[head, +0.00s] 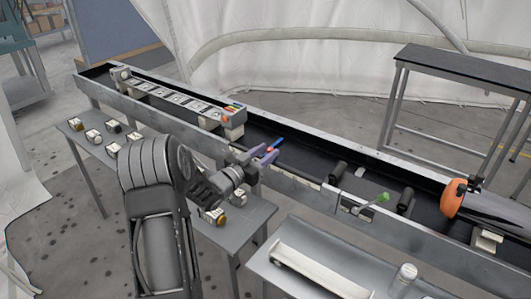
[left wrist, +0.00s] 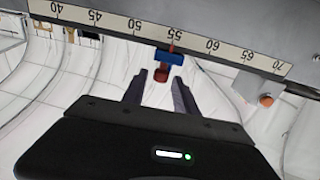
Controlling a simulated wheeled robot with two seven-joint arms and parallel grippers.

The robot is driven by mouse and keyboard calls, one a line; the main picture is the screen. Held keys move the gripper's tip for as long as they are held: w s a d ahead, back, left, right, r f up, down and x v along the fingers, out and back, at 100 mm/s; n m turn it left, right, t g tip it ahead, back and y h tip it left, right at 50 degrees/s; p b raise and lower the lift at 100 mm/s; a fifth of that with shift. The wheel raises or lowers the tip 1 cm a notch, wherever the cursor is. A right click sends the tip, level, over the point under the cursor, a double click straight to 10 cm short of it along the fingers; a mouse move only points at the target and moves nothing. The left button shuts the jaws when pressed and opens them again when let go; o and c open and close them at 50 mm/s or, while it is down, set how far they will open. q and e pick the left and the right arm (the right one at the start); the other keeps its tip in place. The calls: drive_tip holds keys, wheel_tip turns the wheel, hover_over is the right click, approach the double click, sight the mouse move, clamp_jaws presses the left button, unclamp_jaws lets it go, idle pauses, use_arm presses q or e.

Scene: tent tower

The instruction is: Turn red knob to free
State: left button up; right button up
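The red knob (left wrist: 161,75) hangs under a blue slider (left wrist: 168,57) on a numbered scale in the left wrist view. A thin red pointer on the slider stands near 55. In the head view the blue slider (head: 277,142) and the small red knob (head: 272,150) show at the trough's near rail. My left gripper (head: 264,157) reaches them from the left. In the left wrist view its two fingers are apart, one on each side of the knob's end, with gaps visible on both sides. My right gripper is not in view.
A long metal trough (head: 300,189) crosses the head view. A green-ended lever (head: 382,197) and an orange disc (head: 454,198) are farther right along it. A low table (head: 250,216) with small fittings stands in front. A dark-topped bench (head: 465,70) is behind.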

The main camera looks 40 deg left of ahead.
use_arm(q)
clamp_jaws()
idle(0.3)
drive_tip(key=n+y+b, duration=0.1)
drive_tip(key=y+b, duration=0.1)
drive_tip(key=n+y+b, duration=0.1)
drive_tip(key=y+b, duration=0.1)
drive_tip(key=b, duration=0.1)
drive_tip(key=shift+w+d+n, duration=0.1)
drive_tip(key=shift+d+n, duration=0.2)
drive_tip(key=shift+d, duration=0.05)
drive_tip(key=shift+y+b, duration=0.3)
drive_tip(key=shift+r, duration=0.1)
drive_tip(key=shift+o, duration=1)
unclamp_jaws()
